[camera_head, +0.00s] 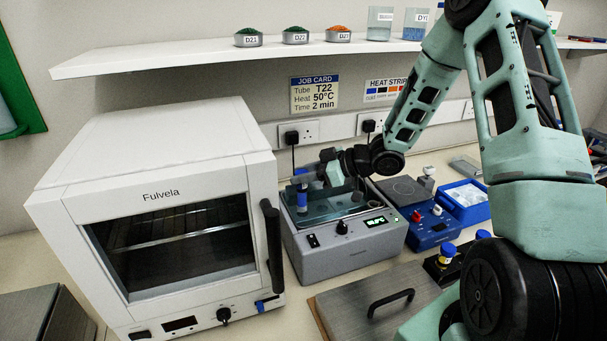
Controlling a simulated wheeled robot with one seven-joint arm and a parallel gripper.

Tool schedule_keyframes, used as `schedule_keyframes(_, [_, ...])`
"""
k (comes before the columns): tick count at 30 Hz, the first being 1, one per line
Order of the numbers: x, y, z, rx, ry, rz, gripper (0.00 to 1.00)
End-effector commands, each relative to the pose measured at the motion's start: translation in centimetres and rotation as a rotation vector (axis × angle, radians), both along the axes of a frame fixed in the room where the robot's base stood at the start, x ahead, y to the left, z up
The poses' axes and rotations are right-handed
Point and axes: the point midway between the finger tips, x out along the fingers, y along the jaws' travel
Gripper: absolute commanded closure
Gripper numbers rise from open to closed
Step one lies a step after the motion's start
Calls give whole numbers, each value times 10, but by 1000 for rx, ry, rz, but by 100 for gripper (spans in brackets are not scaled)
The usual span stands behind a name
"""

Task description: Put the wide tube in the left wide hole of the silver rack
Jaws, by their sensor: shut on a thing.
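My gripper (312,173) is above the left part of the grey water bath (345,248), reaching in from the right. It is shut on a tube with a blue cap (302,198), which I take to be the wide tube. The tube hangs roughly upright at the left of the bath's clear-walled basin. Its lower end is seen against or through the basin wall, so I cannot tell how deep it sits. The silver rack and its holes cannot be made out; the basin's inside is small and partly hidden by the gripper.
A white oven (165,175) stands close on the left. A metal lid with a black handle (365,315) lies in front. A blue device (432,230), a blue tray (466,213) and a dark holder with yellow-and-blue-topped tubes (447,252) are to the right. A shelf (180,60) hangs above.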

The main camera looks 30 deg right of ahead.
Motion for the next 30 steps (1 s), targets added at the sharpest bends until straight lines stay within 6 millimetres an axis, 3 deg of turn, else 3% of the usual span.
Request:
schedule_keyframes(16, [0,0,-38,0,0,1,100])
schedule_keyframes(30, [0,0,-43,0,-1,0,100])
